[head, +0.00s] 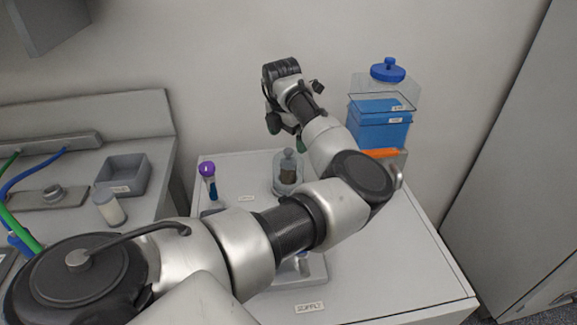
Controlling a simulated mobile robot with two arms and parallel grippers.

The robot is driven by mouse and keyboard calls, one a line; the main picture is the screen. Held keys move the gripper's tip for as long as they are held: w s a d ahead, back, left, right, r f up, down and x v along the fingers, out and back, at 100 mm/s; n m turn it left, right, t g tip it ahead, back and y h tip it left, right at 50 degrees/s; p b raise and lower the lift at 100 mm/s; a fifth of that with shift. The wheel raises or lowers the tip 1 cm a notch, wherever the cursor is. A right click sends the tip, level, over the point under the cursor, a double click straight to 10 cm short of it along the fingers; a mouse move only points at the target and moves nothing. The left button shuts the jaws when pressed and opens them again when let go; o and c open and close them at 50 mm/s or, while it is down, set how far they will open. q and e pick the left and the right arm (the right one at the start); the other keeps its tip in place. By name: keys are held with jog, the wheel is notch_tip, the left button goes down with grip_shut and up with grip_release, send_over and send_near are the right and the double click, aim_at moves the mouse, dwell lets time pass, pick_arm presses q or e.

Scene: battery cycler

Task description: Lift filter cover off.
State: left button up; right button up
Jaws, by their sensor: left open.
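A clear angular panel with a round blue cap (388,70) stands at the back right of the white cabinet, above a blue tank (378,130) with small labels. A clear jar with a grey knob (288,170) and dark contents stands left of the tank. I cannot tell for sure which of these is the filter cover. My left gripper (286,132) is open and looks empty. It hangs left of the blue cap and tank, and appears in the picture just above the jar. My left arm hides part of the tank's base and the cabinet top. My right gripper is not in view.
A purple-capped tube (208,178) stands left of the jar. A grey bin (122,175) and a white-lidded jar (109,208) sit on the left bench. An orange strip (380,154) lies before the tank. The cabinet's front right top (420,270) is clear.

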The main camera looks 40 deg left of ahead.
aim_at(288, 150)
pick_arm(q)
jog(key=f, duration=0.5)
jog(key=shift+w+a+f+p, duration=0.2)
jog(key=shift+a+f+p, duration=0.1)
jog(key=shift+f+p, duration=0.05)
jog(key=shift+c, duration=0.5)
